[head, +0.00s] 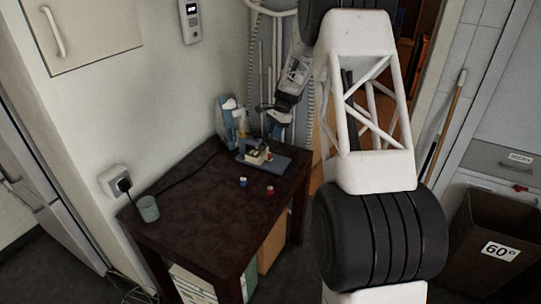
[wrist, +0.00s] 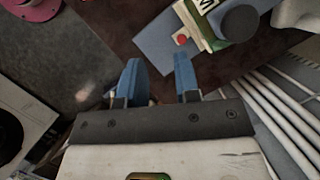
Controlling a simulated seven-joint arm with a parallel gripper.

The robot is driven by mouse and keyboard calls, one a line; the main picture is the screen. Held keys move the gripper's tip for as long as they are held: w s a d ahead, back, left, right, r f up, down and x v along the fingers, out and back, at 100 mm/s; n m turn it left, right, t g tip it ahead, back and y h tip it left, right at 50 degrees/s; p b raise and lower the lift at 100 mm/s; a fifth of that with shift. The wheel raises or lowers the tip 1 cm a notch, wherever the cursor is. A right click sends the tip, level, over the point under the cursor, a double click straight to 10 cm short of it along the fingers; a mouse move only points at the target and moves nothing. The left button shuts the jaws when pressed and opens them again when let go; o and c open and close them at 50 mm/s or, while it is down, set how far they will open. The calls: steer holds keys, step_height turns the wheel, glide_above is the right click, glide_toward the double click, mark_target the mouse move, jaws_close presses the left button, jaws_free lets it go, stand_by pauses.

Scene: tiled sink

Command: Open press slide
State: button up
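The press (head: 256,153) stands near the back right of the dark table, on a blue-grey base plate (head: 276,164). In the wrist view, part of the press (wrist: 214,38) shows at the upper right, with a dark round part (wrist: 240,22) and a red button (wrist: 181,40). The slide cannot be made out clearly. My gripper (wrist: 157,62) is open, its two blue fingers apart with nothing between them. The fingers are apart from the press in that picture. In the head view, my arm's end is above the press, and its fingers are too small to judge.
The dark table (head: 190,205) holds a small blue piece (head: 243,182) and a red piece (head: 269,190) in front of the press. A grey cup (head: 148,209) stands at its left edge. A blue-and-white object (head: 229,118) is behind the press. The table's middle is mostly clear.

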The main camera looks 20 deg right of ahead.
steer(key=m, duration=0.2)
glide_toward(270, 155)
steer(key=shift+w+f+y, duration=0.2)
steer(key=shift+f+y, duration=0.1)
steer(key=shift+f, duration=0.7)
steer(key=shift+a+f, duration=0.1)
steer(key=shift+x, duration=3.85)
steer(key=shift+s, duration=0.1)
jaws_close()
